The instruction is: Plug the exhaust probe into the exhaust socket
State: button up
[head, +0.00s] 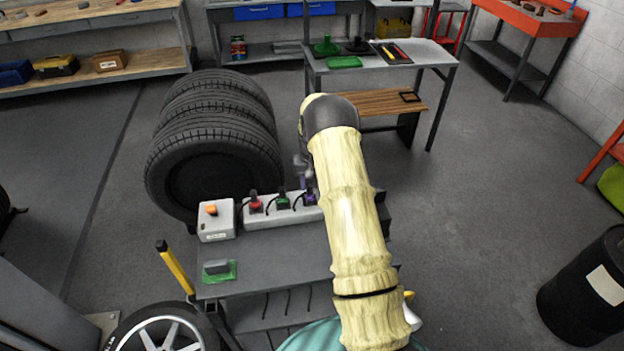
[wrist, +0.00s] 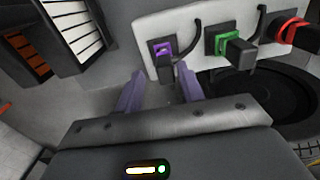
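A pale strip (head: 287,218) on the grey cart carries red (head: 255,202), green (head: 283,201) and purple (head: 310,197) connectors with black leads. In the wrist view the purple-framed socket (wrist: 160,47) has a black plug (wrist: 168,70) at it, and green (wrist: 224,43) and red (wrist: 288,30) ones sit to its right. No readable label shows which is the exhaust probe or socket. My gripper (wrist: 157,70) is open, its purple fingers apart to either side of the purple-framed plug. Whether the right finger touches the plug I cannot tell. My arm hides the strip's right end in the head view.
A white box with an orange knob (head: 217,219) stands left of the strip. Stacked tyres (head: 215,130) stand behind the cart (head: 270,268). A green-based block (head: 217,269) lies on its front left; the middle of its top is clear. A black drum (head: 590,290) stands right.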

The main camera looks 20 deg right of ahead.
jog(key=shift+a+f, duration=0.1)
jog(key=shift+f, duration=0.4)
jog(key=shift+a+f+b, duration=0.4)
jog(key=shift+a+f, duration=0.05)
jog(key=shift+a, duration=0.1)
jog(key=shift+d, duration=0.25)
jog(key=shift+c, duration=0.2)
grip_shut()
jog(key=shift+w+r, duration=0.1)
jog(key=shift+r, duration=0.25)
jog(key=shift+r+p, duration=0.35)
jog(key=shift+r, duration=0.05)
jog(key=shift+r+p, duration=1.2)
jog(key=shift+r, duration=0.9)
